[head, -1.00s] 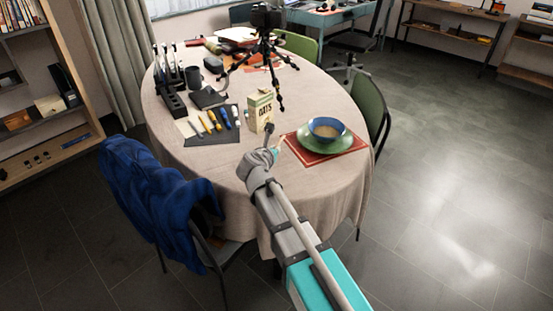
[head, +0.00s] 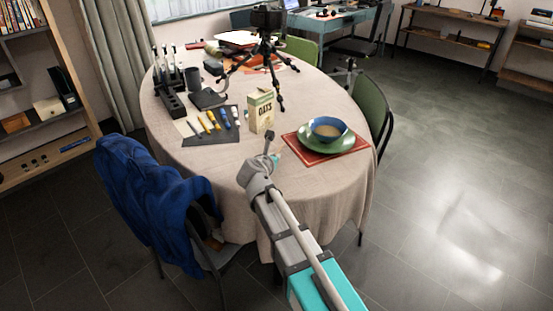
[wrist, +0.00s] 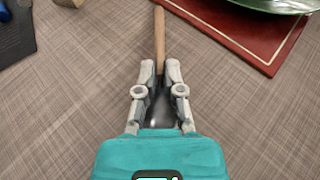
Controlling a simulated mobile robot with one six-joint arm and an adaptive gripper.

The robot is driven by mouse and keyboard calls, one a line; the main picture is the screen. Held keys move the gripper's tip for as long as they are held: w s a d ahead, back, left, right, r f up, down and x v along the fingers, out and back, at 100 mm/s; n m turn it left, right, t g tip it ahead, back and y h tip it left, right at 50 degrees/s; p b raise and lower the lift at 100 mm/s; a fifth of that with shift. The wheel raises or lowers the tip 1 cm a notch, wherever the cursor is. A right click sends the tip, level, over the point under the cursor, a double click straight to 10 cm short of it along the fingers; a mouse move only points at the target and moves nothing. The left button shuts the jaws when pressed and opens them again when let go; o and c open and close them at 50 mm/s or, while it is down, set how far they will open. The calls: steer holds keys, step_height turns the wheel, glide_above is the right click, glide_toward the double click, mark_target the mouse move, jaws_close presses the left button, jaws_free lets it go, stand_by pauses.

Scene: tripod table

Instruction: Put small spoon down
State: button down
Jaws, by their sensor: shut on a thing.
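My gripper (wrist: 160,72) is shut on the small spoon (wrist: 159,36). The spoon's wooden handle points away from me past the fingertips, and its dark, shiny bowl lies between the fingers, near the palm. In the head view my gripper (head: 272,158) is over the near part of the cloth-covered table (head: 213,166), in front of the oats box and left of the red placemat. I cannot tell whether the spoon touches the cloth. The spoon is not clear in the head view.
A green plate (head: 306,145) with a blue bowl (head: 328,137) sits on the red placemat (head: 296,152). The oats box (head: 261,112) stands behind my gripper. A dark mat (head: 218,137) with markers lies left. A blue jacket (head: 150,195) hangs on a chair. Bare cloth surrounds my gripper.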

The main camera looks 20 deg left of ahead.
steer(key=shift+f, duration=0.15)
steer(key=c, duration=0.8)
jaws_free()
steer(key=shift+o, duration=0.2)
steer(key=shift+s+r, duration=0.15)
steer(key=shift+r, duration=0.1)
steer(key=p+v, duration=0.4)
steer(key=v, duration=0.7)
steer(key=shift+s+r+p, duration=0.1)
steer(key=shift+s+p, duration=0.2)
steer(key=shift+s, duration=0.05)
